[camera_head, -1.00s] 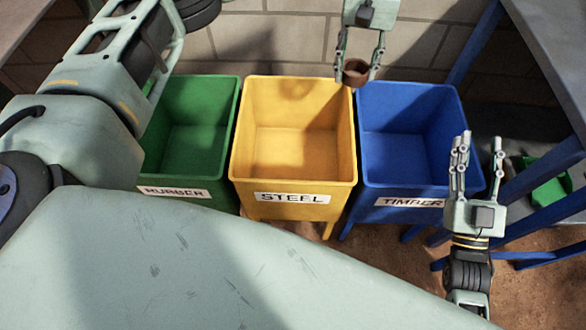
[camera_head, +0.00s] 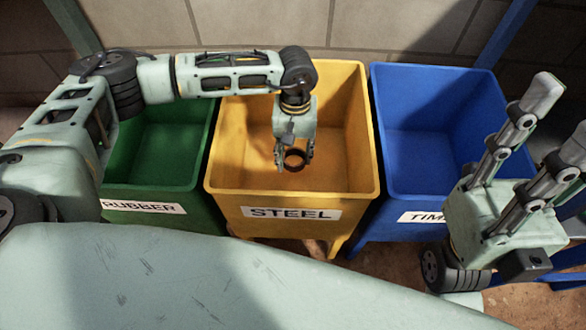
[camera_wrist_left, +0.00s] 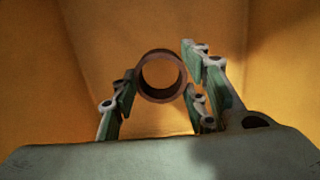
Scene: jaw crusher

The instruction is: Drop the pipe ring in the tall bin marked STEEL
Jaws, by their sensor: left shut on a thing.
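The pipe ring (camera_head: 294,168), a short brown tube, is held between the fingertips of my left gripper (camera_head: 295,153). In the head view both show over the open mouth of the yellow bin (camera_head: 342,190) with the STEEL label. In the left wrist view the ring (camera_wrist_left: 161,97) sits between the fingers with its round opening facing the camera, and yellow walls fill the background. How high the ring is above the bin floor is hard to tell. My right gripper (camera_head: 560,117) is empty at the right, its fingers apart.
A green bin (camera_head: 185,205) marked RUBBER stands left of the yellow one. A blue bin (camera_head: 395,185) with a partly hidden TIMBER label stands to its right, partly behind my right gripper. A block wall (camera_head: 380,30) rises behind the bins.

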